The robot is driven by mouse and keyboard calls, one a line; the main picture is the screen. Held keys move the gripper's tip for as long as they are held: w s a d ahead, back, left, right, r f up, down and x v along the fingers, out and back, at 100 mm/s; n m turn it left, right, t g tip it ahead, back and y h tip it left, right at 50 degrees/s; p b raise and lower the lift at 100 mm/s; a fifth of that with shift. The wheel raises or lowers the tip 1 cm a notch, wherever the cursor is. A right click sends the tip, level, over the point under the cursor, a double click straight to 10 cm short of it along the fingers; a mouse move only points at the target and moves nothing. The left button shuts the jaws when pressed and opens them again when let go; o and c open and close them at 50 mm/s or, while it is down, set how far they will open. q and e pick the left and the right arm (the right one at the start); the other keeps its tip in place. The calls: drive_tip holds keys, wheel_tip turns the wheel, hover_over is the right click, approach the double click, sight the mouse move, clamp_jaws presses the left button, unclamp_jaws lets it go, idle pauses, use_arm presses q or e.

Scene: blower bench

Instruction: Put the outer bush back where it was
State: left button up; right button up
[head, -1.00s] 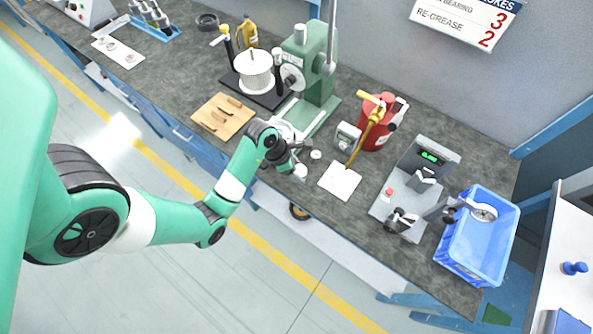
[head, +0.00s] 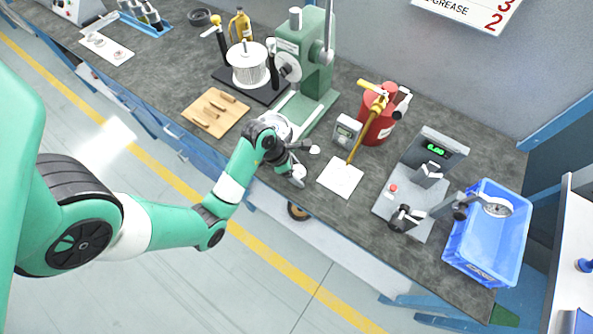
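My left gripper (head: 306,162) is over the front edge of the bench, in front of the green press (head: 312,62). Its two pale fingertips stand apart, and I see nothing held between them. The gripper and wrist cover part of the press's base. I cannot make out the outer bush for certain. Small round pieces lie on a white tray (head: 93,37) at the far left, too small to tell whether one is a bush. My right gripper is not in view.
A wooden board (head: 233,119) with tools lies left of the gripper. A white sheet (head: 340,177), a small grey meter (head: 346,131) and a red can (head: 377,127) are to its right. Farther right are a grey display device (head: 437,146) and a blue crate (head: 478,262).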

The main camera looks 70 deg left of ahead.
use_arm(q)
drive_tip(key=shift+o, duration=0.4)
drive_tip(key=shift+r, duration=0.15)
drive_tip(key=shift+r+p, duration=0.3)
drive_tip(key=shift+p, duration=0.1)
drive_tip(key=p+v, duration=0.7)
drive_tip(key=v, duration=0.4)
drive_tip(key=shift+s+r, duration=0.25)
